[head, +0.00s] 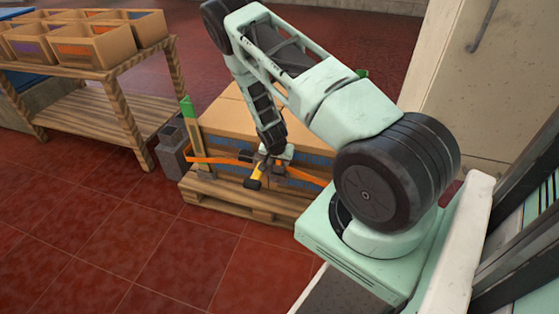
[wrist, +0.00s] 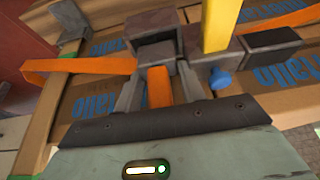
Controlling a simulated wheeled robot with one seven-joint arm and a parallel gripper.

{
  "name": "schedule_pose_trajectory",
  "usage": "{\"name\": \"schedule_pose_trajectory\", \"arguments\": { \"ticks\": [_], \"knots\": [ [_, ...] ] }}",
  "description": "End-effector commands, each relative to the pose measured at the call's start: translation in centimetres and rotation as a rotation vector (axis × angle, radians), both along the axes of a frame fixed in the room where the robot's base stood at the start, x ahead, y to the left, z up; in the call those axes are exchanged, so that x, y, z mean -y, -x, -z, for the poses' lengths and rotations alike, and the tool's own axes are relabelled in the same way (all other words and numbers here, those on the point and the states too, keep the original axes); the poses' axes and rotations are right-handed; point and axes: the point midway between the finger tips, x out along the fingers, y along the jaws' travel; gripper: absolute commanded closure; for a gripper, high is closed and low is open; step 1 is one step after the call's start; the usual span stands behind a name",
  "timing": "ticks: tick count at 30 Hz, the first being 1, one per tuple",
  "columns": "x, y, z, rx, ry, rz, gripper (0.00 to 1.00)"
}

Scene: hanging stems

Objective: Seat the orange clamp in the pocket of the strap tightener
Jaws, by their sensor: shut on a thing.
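My gripper (wrist: 158,92) is shut on the orange clamp (wrist: 158,88), which shows between the two grey fingers in the wrist view. The strap tightener (wrist: 220,62) is a dark grey body with a yellow handle (wrist: 216,25) and a blue knob (wrist: 220,79). Its box-shaped grey part (wrist: 152,28), with a dark hollow, lies directly beyond the clamp. The clamp's far end meets or overlaps the grey part's near edge; I cannot tell whether it is inside the pocket. In the head view my gripper (head: 272,152) is at the tightener, whose yellow handle (head: 256,174) points down; the clamp is not clear there.
An orange strap (wrist: 80,66) runs out both sides of the tightener across cardboard boxes (head: 235,118) on a wooden pallet (head: 240,207). A grey block (head: 173,150) and green corner piece (head: 187,108) stand at the left. A wooden bench (head: 110,75) with bins is further left. Floor in front is clear.

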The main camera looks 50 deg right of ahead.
Motion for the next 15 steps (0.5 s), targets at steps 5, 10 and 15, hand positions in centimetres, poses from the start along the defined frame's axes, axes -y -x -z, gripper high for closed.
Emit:
{"name": "schedule_pose_trajectory", "arguments": {
  "ticks": [5,10,15],
  "knots": [
    [0.0,0.0,0.7,0.001,0.001,0.001,0.83],
    [0.0,0.0,1.3,0.002,0.000,0.001,0.83],
    [0.0,0.0,1.8,0.002,0.000,0.001,0.83]
  ]
}}
